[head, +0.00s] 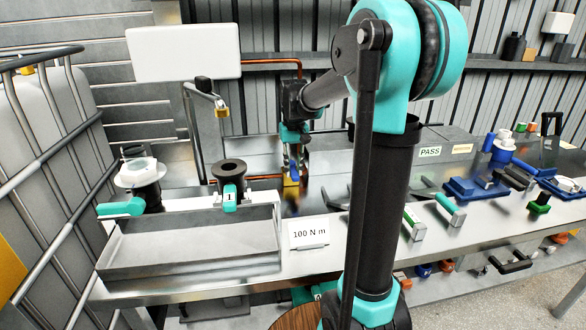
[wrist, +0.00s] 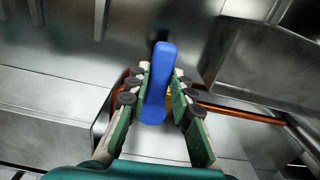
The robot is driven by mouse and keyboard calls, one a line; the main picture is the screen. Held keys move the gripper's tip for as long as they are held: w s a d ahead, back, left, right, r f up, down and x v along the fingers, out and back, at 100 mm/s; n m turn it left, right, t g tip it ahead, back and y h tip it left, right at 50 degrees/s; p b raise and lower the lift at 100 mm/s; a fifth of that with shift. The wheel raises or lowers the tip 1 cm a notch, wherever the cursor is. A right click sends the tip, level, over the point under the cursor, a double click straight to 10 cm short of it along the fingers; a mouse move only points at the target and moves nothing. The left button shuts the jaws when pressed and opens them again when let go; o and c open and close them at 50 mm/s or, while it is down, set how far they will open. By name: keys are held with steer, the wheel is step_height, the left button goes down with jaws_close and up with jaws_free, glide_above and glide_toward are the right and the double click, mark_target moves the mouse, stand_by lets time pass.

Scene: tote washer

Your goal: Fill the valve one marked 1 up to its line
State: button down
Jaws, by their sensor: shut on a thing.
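Valve one (head: 230,197) stands on the bench at left centre in the head view. It has a teal lever marked 1 and a black, round, open top (head: 229,168). The level inside it and its line cannot be made out. My gripper (head: 294,155) is to the right of it, at the back of the bench. It is shut on a blue handle (wrist: 157,85), which lies between both fingers in the wrist view. A yellow body (head: 291,181) shows just below the handle, by a copper pipe (wrist: 240,114).
A second teal-levered valve (head: 122,207) with a white funnel (head: 139,172) stands at left. A grey tray (head: 190,244) lies in front. A bent spout (head: 205,93) rises behind. A 100 N m card (head: 309,233) and clamps stand to the right.

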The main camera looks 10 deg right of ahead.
steer(key=shift+d+n, duration=0.5)
steer(key=shift+n, duration=0.5)
steer(key=c, duration=1.3)
jaws_free()
steer(key=shift+r, duration=0.15)
step_height(320, 180, up, 12)
steer(key=shift+f, duration=0.15)
